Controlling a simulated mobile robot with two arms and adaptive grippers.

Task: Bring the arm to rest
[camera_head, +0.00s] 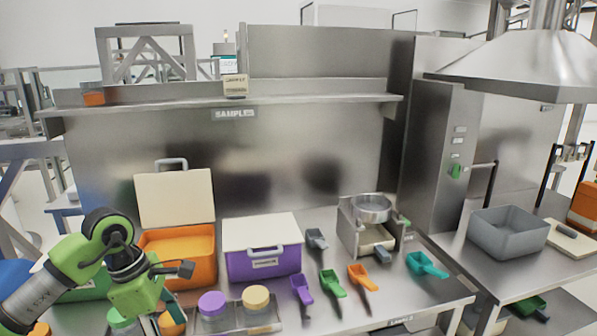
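My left arm, green and dark grey, comes in from the lower left and bends down over the near left part of the steel bench. Its gripper (182,268) shows as a small dark piece in front of the orange bin. I cannot make out its fingers well enough to tell whether it is open or shut. No held object can be made out. The orange bin (205,271) stands behind it with its cream lid raised and orange contents inside. My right arm and gripper are not in view.
A purple bin (263,266) with a cream lid stands right of the orange one. Jars with purple (212,303) and yellow (255,297) lids stand in front. Several coloured scoops (333,284) lie to the right. A steel device (366,226) stands behind them. A grey bin (508,233) sits far right.

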